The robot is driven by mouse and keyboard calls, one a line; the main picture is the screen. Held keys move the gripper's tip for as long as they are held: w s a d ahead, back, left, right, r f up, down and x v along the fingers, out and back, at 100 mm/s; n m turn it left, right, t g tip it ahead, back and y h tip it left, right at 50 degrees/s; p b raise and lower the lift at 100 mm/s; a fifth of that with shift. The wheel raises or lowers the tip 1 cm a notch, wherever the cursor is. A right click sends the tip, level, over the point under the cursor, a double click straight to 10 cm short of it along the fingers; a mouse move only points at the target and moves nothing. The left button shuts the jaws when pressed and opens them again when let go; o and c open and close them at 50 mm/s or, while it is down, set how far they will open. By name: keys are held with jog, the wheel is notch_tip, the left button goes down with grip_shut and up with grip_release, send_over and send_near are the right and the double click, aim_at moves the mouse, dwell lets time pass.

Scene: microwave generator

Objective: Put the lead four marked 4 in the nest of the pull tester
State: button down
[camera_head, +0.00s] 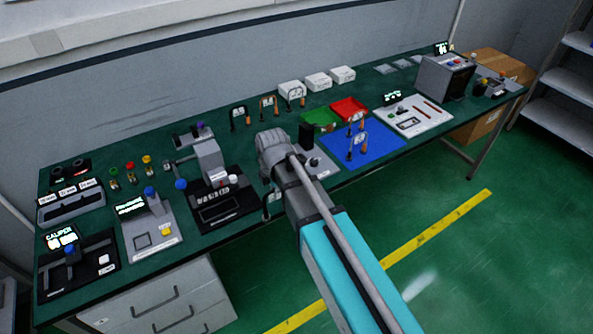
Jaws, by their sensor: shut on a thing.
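My arm reaches in from the lower right. My gripper (271,188) is at the front middle of the bench, largely hidden by my wrist and arm, and appears shut on a dark wire lead (269,206) by the front edge. The number on this lead is too small to read. Which station is the pull tester cannot be read. A grey-based fixture with a black post (306,136) stands just right of my wrist, partly covered by my arm. Its nest is not clearly visible.
More leads stand at the back (240,115) and on the blue mat (376,147). Green (318,118) and red (350,106) trays lie behind it. A black-based press (210,165), caliper station (74,262) and grey station (150,232) fill the left. A grey machine (444,78) stands right.

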jog(key=shift+w+d, duration=0.15)
jog(key=shift+w, duration=0.5)
jog(key=shift+r, duration=0.1)
jog(key=w+d+r+p, duration=0.3)
jog(key=w+r+p, duration=0.3)
jog(key=r+p, duration=0.1)
jog(key=shift+w+d+r+p, duration=0.2)
jog(key=shift+d+p, duration=0.1)
jog(key=w+f+b, duration=0.9)
jog(key=w, duration=0.4)
jog(key=shift+a, duration=0.4)
